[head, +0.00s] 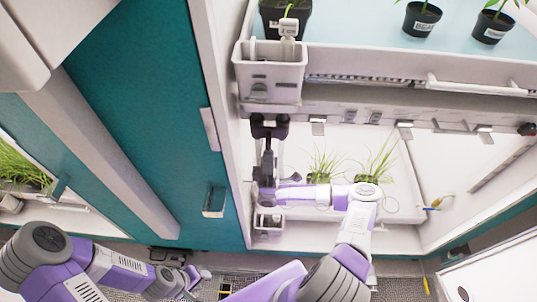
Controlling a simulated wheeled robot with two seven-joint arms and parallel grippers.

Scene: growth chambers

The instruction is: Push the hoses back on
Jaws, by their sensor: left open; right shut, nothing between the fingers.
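A thin pale hose with a yellow and blue end (437,202) shows at the right side of the lower chamber bay. I cannot tell whether it is attached to anything. My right gripper (269,122) is raised at the bay's left side, shut and empty, just below a white box (270,88) on the upper shelf's front. Its dark fingers hide what is directly behind them. My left gripper (194,276) is low over the floor, open, left of the bay and far from the hose. No other hose end can be made out clearly.
Potted plants (422,20) stand on the upper shelf. Grassy plants (323,165) stand in the lower bay behind my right arm. A small white box (268,222) sits at the bay's lower left. A teal door (150,110) with a handle (214,202) is at left.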

